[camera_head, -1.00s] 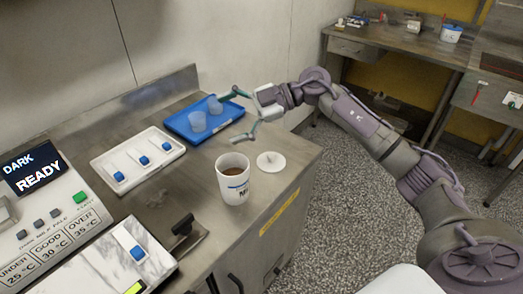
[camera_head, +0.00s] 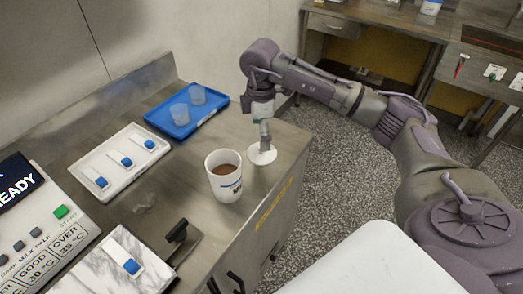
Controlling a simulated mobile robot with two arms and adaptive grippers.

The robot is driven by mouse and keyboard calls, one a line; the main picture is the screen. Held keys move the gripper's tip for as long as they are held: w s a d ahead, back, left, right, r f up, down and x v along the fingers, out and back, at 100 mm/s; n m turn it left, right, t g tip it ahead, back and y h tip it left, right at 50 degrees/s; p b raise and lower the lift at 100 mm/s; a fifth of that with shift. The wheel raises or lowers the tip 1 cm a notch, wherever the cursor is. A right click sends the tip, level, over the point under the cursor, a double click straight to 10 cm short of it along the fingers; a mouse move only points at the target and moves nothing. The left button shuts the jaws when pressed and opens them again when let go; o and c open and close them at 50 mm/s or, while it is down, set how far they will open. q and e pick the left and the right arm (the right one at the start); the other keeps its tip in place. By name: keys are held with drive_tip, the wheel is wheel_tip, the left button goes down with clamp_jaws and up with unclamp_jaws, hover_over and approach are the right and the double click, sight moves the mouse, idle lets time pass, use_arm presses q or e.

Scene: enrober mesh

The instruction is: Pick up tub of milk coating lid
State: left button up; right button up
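The white round lid (camera_head: 262,157) lies flat on the steel counter, behind and right of the white tub (camera_head: 224,184). The tub stands upright and uncovered, with brown coating inside and dark lettering on its side. My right gripper (camera_head: 265,146) points straight down over the middle of the lid, its fingertips at or just above it. The fingers are seen edge-on and hide the lid's centre, so I cannot tell whether they are open, shut or touching it. My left gripper is not in view.
A blue tray (camera_head: 193,121) with two translucent cups stands at the back of the counter (camera_head: 180,178). A white tray (camera_head: 118,183) with blue-marked pieces lies left of the tub. A display machine (camera_head: 28,225) and a marble slab (camera_head: 91,272) are at front left.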

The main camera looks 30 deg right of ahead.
drive_tip(key=shift+f, duration=0.55)
drive_tip(key=f, duration=0.2)
drive_tip(key=f+p, duration=0.1)
drive_tip(key=f, duration=0.1)
drive_tip(key=shift+w+d+f, duration=0.1)
drive_tip(key=shift+d+f, duration=0.1)
drive_tip(key=shift+c, duration=0.3)
drive_tip(key=c, duration=1.8)
